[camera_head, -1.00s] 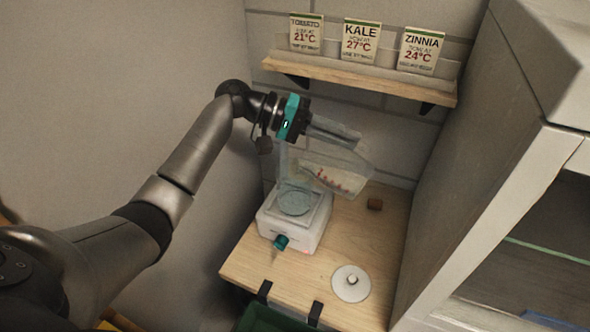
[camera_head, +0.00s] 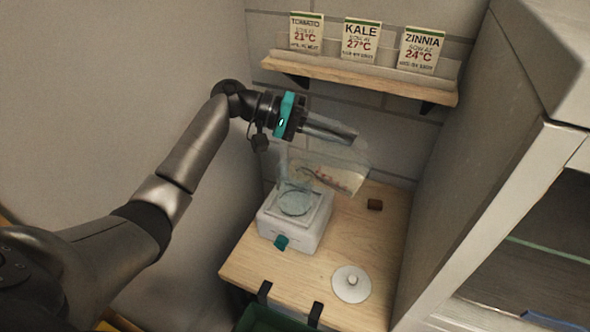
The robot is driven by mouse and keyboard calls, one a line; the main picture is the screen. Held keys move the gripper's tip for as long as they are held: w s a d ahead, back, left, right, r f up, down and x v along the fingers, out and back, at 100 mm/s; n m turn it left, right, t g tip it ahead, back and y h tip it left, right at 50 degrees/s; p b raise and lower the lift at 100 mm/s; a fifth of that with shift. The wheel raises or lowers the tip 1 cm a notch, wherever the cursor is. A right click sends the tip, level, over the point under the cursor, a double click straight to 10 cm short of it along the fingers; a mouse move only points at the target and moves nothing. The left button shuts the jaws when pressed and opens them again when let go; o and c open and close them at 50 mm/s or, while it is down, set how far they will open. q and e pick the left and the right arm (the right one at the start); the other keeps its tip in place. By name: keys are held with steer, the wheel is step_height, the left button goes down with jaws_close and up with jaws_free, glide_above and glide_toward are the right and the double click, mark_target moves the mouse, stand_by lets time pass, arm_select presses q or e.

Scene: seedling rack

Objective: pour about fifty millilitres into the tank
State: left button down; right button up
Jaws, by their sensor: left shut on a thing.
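My left gripper (camera_head: 330,132) is shut on a clear measuring jug (camera_head: 343,172) with red marks on its side. The jug is tilted, its lower end toward the left, above the tank. The tank (camera_head: 295,226) is a white box with a round opening on top and a teal knob (camera_head: 281,242) at its front, standing on the wooden bench. Pale see-through matter shows between the jug's low end and the opening; I cannot tell how much liquid is in either. My right gripper is not in view.
A white lid with a knob (camera_head: 351,284) and a small brown block (camera_head: 375,204) lie on the bench (camera_head: 326,264). A shelf (camera_head: 362,80) with seed packets hangs above. A white cabinet (camera_head: 500,160) bounds the right.

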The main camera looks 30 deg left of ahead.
mark_target(358, 145)
arm_select(q)
steer(key=d+y+p, duration=0.1)
steer(key=d+p, duration=0.1)
steer(key=p, duration=0.1)
steer(key=d+m+y+p, duration=0.1)
steer(key=d+p, duration=0.1)
steer(key=shift+s+y+p, duration=0.2)
steer(key=shift+y+p, duration=0.1)
steer(key=shift+p, duration=0.1)
steer(key=shift+f, duration=0.55)
steer(key=shift+d+f+g+y+p, duration=0.35)
steer(key=shift+d+y+p, duration=0.2)
steer(key=shift+p, duration=0.3)
steer(key=shift+d+f+y, duration=0.15)
steer(key=shift+f+y, duration=0.2)
steer(key=shift+f, duration=0.2)
steer(key=shift+p, duration=0.35)
